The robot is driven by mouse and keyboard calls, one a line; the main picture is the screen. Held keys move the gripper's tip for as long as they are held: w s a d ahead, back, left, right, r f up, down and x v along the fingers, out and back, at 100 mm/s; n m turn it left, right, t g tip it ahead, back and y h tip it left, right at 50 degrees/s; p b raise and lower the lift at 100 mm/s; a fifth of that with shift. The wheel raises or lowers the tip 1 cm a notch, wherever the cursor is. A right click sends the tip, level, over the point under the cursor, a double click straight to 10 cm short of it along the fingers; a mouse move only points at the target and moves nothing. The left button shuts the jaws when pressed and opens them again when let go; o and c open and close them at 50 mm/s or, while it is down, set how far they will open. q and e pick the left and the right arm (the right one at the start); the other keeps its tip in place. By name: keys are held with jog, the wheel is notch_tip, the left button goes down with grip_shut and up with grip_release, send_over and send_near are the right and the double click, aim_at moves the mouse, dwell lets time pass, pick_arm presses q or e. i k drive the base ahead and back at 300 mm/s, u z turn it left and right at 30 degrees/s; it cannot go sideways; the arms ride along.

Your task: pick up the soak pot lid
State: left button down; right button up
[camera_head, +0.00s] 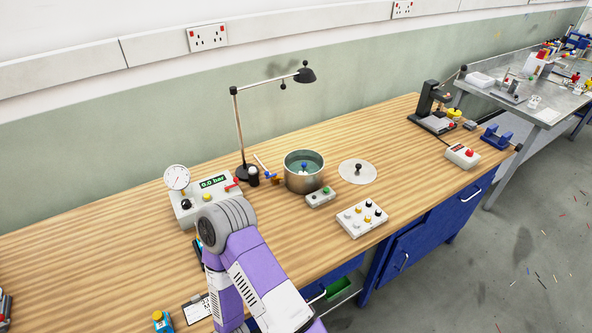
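The soak pot lid (346,176) is a pale, round, flat disc with a dark knob (358,168) standing up at its middle. It lies flat on the wooden bench, just right of the soak pot. The soak pot (303,183) is an open metal pot with greenish liquid and a small blue-topped item inside. A purple and white arm of mine reaches up from the bottom, left of and nearer than the pot. No gripper fingers can be made out in this view, and nothing of mine touches the lid.
A small grey box (320,197) sits against the pot's front. A white tray with several knobs (362,219) lies in front of the lid. A lamp (239,130) and a gauge box (190,208) stand left. The bench right of the lid is clear up to a black stand (427,104).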

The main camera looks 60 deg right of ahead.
aim_at(354, 171)
jog(key=z, duration=2.05)
